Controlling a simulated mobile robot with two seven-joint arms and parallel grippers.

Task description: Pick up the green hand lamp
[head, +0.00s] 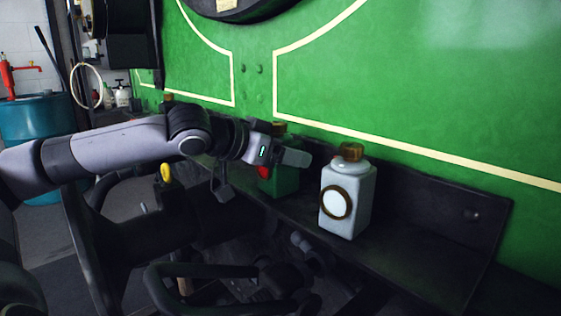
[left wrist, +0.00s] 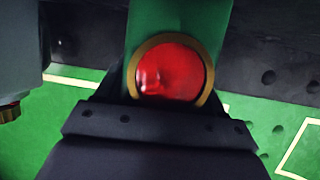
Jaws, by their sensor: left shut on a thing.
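The green hand lamp (head: 284,181) stands on the dark ledge along the green tram side, with a brown top and a red lens low on its near side. My left gripper (head: 292,157) reaches it from the left and is shut on it, hiding part of its upper body. In the left wrist view the lamp's green body (left wrist: 178,18) and its round red lens (left wrist: 170,70) in a brass ring fill the middle, just beyond the dark gripper body (left wrist: 160,125). I cannot tell whether the lamp touches the ledge. My right gripper is not in view.
A white lamp (head: 347,195) with a brass-ringed lens stands close to the right on the ledge (head: 430,255). The green tram side (head: 420,90) rises right behind. Dark pipes and rods (head: 200,275) lie below. A blue drum (head: 38,118) stands far left.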

